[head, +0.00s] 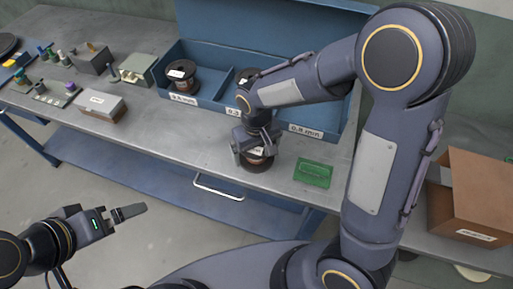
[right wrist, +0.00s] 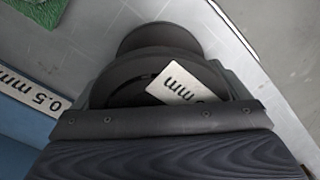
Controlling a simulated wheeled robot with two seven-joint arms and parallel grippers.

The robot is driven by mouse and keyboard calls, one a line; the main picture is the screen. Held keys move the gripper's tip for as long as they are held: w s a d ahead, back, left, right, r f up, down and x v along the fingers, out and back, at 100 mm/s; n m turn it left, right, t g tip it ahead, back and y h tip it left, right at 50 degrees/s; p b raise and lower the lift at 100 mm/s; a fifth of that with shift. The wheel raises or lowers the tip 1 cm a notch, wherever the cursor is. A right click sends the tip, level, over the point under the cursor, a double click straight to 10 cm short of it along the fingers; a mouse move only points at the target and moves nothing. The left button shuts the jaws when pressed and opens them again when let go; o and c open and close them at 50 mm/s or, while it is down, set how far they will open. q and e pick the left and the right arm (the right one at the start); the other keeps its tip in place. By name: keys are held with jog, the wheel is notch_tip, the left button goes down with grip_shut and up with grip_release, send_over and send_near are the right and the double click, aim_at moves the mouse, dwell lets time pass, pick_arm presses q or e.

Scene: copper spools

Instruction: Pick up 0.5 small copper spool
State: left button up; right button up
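A small copper spool (head: 257,163) with dark flanges is at the front edge of the workbench, below my right gripper (head: 254,148). The fingers are around its upper part; whether they press on it I cannot tell. In the right wrist view the spool (right wrist: 160,40) lies between the finger sides, with a white tag ending in "mm" on its upper flange; the number is hidden. My left gripper (head: 128,212) is empty, away from the bench over the floor; its finger gap is not clear. Two more spools stand in the blue tray, a left one (head: 182,77) and a middle one (head: 247,76).
The blue tray (head: 210,104) has labelled compartments; its right label reads 0.5 mm in the right wrist view (right wrist: 36,93). A green mat (head: 313,172) lies right of the spool. A cardboard box (head: 470,195) stands far right. Small boxes and parts fill the bench's left end.

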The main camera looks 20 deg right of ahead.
jog(key=c, duration=0.9)
jog(key=shift+c, duration=0.8)
jog(key=shift+r, duration=0.1)
